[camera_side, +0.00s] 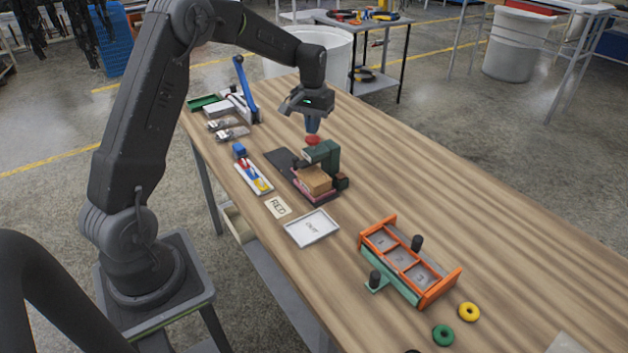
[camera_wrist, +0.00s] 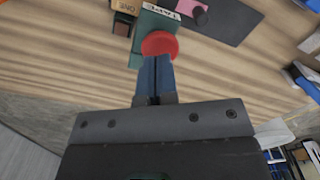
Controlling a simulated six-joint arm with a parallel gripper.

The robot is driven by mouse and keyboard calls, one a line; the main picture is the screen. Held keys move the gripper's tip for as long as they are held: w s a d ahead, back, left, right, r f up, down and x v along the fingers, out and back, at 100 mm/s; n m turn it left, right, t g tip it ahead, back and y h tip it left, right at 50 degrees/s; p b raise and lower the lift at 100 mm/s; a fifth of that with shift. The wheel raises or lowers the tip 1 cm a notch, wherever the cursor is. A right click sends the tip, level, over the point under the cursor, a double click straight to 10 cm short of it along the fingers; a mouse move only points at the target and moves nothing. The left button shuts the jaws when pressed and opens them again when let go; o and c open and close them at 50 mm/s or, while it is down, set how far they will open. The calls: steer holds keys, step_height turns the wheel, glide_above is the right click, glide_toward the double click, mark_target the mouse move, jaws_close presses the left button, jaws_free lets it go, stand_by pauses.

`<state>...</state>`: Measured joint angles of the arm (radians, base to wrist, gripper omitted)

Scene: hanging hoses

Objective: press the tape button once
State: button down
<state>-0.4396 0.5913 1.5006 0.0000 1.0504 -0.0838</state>
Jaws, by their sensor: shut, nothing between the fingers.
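The red round button (camera_side: 312,140) sits on the dark green tape machine (camera_side: 322,153) near the middle of the table. In the wrist view the red button (camera_wrist: 161,43) shows just past my fingertips, next to the green machine (camera_wrist: 150,25) with its white label. My gripper (camera_side: 312,130) points down right above the button, its blue fingers together and empty. In the wrist view my gripper (camera_wrist: 154,62) covers the button's near edge. I cannot tell whether the tips touch it. A brown box (camera_side: 313,181) sits under the machine's arm.
A white OUT tray (camera_side: 312,228), a RED card (camera_side: 278,207) and a tray of coloured pieces (camera_side: 253,177) lie on the near side. An orange divided rack (camera_side: 410,262) stands at the right front.

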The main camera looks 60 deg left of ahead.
mark_target(313, 138)
steer(key=shift+f, duration=1.8)
steer(key=shift+r, duration=0.1)
steer(key=shift+r, duration=3.95)
steer(key=s+d+r+m+t, duration=0.1)
steer(key=s+d+r, duration=0.4)
steer(key=d+r, duration=0.2)
steer(key=s+d+m+t, duration=0.2)
steer(key=s+d, duration=0.5)
steer(key=s, duration=0.3)
steer(key=s+d+r+m+t, duration=0.1)
steer(key=s+d+m+t, duration=0.1)
steer(key=s+d, duration=0.5)
steer(key=s+m, duration=0.1)
steer(key=s, duration=0.3)
steer(key=shift+s+d+r+t, duration=0.2)
steer(key=shift+d+t, duration=0.05)
steer(key=shift+t, duration=0.05)
